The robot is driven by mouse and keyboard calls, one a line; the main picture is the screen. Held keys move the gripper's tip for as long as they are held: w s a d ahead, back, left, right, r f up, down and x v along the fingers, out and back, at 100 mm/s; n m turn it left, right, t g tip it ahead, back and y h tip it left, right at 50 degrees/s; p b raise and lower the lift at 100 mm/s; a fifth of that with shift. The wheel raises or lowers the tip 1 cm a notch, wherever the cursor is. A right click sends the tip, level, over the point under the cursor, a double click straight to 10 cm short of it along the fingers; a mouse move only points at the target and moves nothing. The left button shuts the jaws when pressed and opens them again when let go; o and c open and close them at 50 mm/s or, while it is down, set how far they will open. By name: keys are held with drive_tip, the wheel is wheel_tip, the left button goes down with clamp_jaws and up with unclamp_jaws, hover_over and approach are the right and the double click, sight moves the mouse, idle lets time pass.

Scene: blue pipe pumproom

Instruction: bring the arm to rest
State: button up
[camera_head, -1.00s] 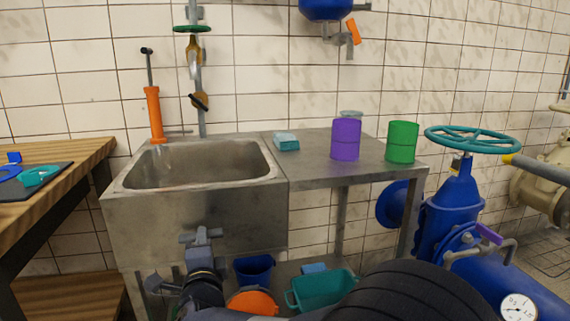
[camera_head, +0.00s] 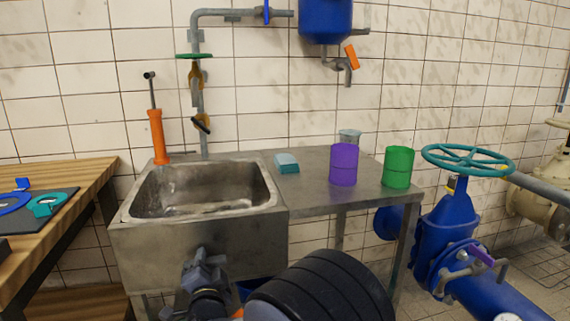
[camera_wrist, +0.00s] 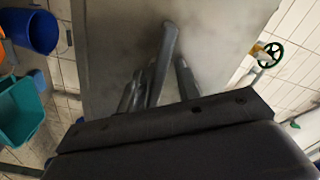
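My gripper (camera_head: 203,268) is low in front of the steel sink (camera_head: 135,250), near the bottom edge of the head view. My dark arm covers the bottom middle of that view. In the wrist view my gripper (camera_wrist: 165,68) points at a grey steel surface (camera_wrist: 108,45). Its fingers look close together, with nothing clearly held between them; how far apart they are is unclear. Whether they touch the steel is also unclear.
A purple can (camera_head: 343,165), a green can (camera_head: 397,167) and a sponge (camera_head: 287,163) stand on the steel counter (camera_head: 310,190). A blue valve (camera_head: 447,220) with a teal handwheel (camera_head: 467,160) is at right. A wooden bench (camera_head: 85,178) is at left. The wrist view shows a blue bucket (camera_wrist: 35,32) and teal basin (camera_wrist: 18,112).

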drive_tip(key=shift+r+n+p, duration=0.15)
drive_tip(key=shift+n+p, duration=0.85)
drive_tip(key=shift+p, duration=0.2)
